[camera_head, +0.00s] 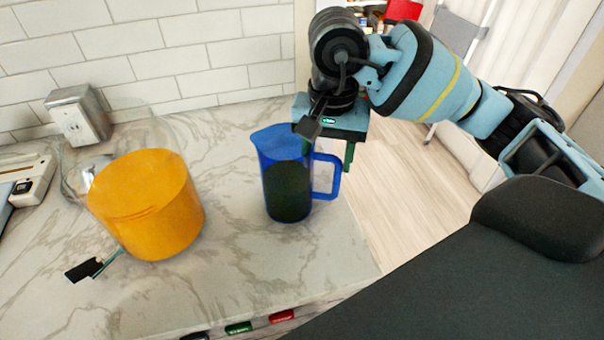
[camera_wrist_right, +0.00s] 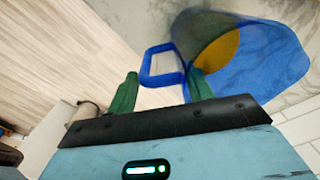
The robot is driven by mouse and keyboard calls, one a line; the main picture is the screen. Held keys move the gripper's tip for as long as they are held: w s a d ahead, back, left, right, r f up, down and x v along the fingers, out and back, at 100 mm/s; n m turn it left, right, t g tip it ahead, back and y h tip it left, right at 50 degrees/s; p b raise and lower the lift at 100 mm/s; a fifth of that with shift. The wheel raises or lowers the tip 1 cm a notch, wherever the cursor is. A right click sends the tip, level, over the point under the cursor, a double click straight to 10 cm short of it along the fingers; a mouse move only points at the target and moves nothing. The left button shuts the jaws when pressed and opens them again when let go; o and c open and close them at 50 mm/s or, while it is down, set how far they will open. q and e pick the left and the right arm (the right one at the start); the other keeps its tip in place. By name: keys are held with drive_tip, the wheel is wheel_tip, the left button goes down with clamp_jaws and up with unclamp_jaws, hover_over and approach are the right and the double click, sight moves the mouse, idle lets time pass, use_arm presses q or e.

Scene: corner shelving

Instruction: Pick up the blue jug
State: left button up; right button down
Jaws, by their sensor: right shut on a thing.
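The blue see-through jug (camera_head: 268,150) stands upright on the marble counter, near its right edge, with its handle (camera_head: 335,180) to the right. Its lower part looks dark. My right gripper (camera_head: 335,152) comes down at the handle side from above and behind, partly hidden by the jug. In the right wrist view, the jug (camera_wrist_right: 262,60) is at upper right, and its handle (camera_wrist_right: 148,65) lies between the green fingers of my right gripper (camera_wrist_right: 163,78). The gripper is shut on the jug at its handle side. The exact contact is not clear. My left gripper is not in view.
The counter (camera_head: 250,280) is clear in front of the jug. Wood floor (camera_head: 410,180) lies to the right.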

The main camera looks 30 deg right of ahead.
drive_tip(key=shift+r, duration=1)
drive_tip(key=shift+w+r, duration=0.1)
drive_tip(key=shift+r, duration=0.8)
drive_tip(key=s+a, duration=0.2)
drive_tip(key=s, duration=0.5)
drive_tip(key=s+a+r, duration=0.1)
drive_tip(key=s+a, duration=0.2)
drive_tip(key=s, duration=0.5)
drive_tip(key=shift+s+r, duration=0.15)
